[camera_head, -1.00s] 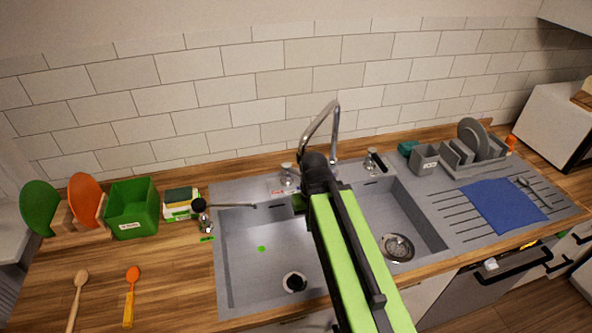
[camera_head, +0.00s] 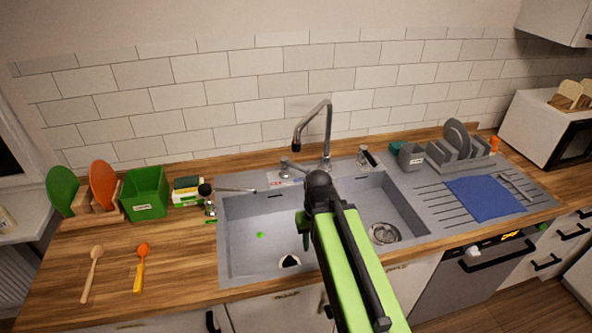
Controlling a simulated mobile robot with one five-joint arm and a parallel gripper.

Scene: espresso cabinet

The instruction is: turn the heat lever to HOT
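A chrome tap (camera_head: 326,135) stands behind the double sink. A small handle (camera_head: 284,165) stands left of its base, beside a small label strip with red on it (camera_head: 279,177); the lettering is too small to read. A second handle with a dark grip (camera_head: 366,156) stands to the right of the tap. I cannot tell which of these is the heat lever, or its setting. My gripper (camera_head: 304,230) points down over the sink near the divider, apart from both handles. My green arm largely hides it, so its fingers are unclear.
Left are a green box (camera_head: 146,200) and spoons. Right are a grey cup (camera_head: 410,157), a dish rack (camera_head: 462,160) and a blue cloth (camera_head: 485,198).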

